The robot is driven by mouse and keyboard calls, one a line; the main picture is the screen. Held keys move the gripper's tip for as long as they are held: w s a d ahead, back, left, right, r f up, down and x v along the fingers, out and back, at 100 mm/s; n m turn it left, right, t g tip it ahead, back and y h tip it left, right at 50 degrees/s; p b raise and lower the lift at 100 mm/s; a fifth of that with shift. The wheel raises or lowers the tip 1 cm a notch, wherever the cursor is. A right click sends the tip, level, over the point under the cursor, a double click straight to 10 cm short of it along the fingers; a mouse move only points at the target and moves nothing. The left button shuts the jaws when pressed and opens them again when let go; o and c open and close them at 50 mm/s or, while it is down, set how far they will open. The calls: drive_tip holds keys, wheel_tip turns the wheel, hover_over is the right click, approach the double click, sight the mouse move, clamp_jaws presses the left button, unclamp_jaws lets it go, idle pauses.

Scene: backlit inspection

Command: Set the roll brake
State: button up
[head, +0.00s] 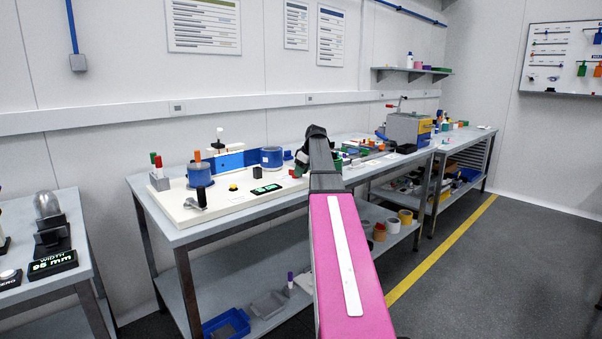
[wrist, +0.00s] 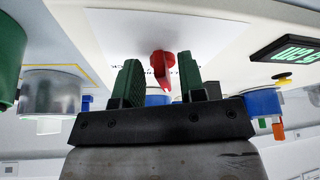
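A red knob or small lever (wrist: 163,66) stands on a white label plate in the wrist view; its lettering is too small and partly covered to read. I cannot tell for sure that it is the roll brake. My gripper (wrist: 158,72) has two green-padded fingers, spread apart on either side of the red part. A gap shows on both sides, and nothing is clamped.
The board carries a blue roll (head: 199,175), a black-handled crank (head: 201,198), a yellow button (head: 233,188) and a green-lit display (head: 266,189), also in the wrist view (wrist: 287,48). A grey metal cylinder (wrist: 52,92) is at the wrist view's left. More benches stand left and right.

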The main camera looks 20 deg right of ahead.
drive_tip(key=shift+f, duration=0.15)
drive_tip(key=shift+c, duration=0.3)
clamp_jaws()
